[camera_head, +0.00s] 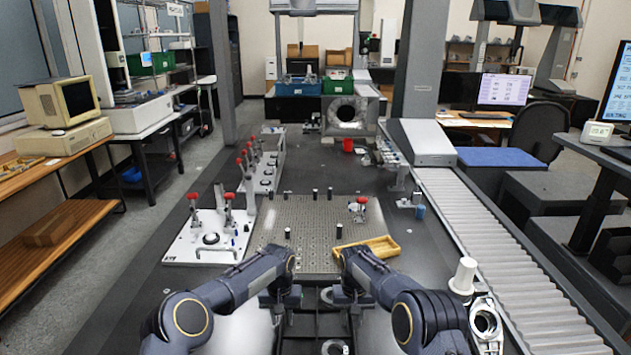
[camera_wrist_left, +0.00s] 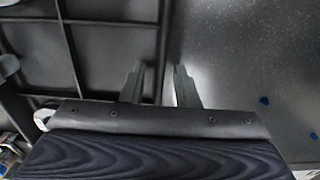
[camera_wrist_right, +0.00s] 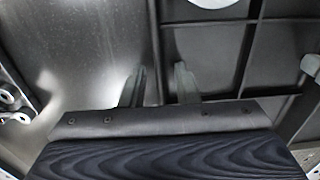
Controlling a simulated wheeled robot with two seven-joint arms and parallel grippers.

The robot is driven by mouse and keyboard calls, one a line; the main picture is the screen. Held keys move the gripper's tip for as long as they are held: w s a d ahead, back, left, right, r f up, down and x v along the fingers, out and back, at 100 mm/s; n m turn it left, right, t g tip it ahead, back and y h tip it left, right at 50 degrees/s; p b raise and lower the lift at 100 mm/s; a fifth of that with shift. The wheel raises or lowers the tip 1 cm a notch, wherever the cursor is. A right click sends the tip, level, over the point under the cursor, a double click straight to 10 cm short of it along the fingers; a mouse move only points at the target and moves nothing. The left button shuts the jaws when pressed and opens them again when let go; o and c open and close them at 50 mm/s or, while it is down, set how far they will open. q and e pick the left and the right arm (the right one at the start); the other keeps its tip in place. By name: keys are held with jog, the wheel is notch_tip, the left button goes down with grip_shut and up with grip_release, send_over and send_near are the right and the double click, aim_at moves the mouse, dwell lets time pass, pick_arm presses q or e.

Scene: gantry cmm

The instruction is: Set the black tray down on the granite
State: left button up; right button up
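The black tray (camera_head: 305,325) with dividers lies low at the front, between my two arms. In the left wrist view, its divided floor (camera_wrist_left: 110,45) fills the left side, with dark speckled granite (camera_wrist_left: 250,60) to the right. My left gripper (camera_head: 280,300) has its fingers (camera_wrist_left: 159,75) apart, on either side of a tray wall, with gaps visible. My right gripper (camera_head: 352,300) likewise has its fingers (camera_wrist_right: 158,75) apart, straddling the opposite wall. Whether the tray's underside touches the granite is hidden.
A perforated plate (camera_head: 310,225) and a yellow tray (camera_head: 368,249) lie ahead. A white fixture plate with red-handled clamps (camera_head: 210,238) is at left. A roller conveyor (camera_head: 490,240) runs along the right. Round metal parts (camera_head: 335,347) show at the tray.

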jog(key=shift+r, duration=0.1)
pick_arm(q)
notch_tip(320, 180, up, 12)
pick_arm(e)
notch_tip(320, 180, up, 12)
dwell(0.5)
pick_arm(q)
jog(key=shift+f, duration=0.1)
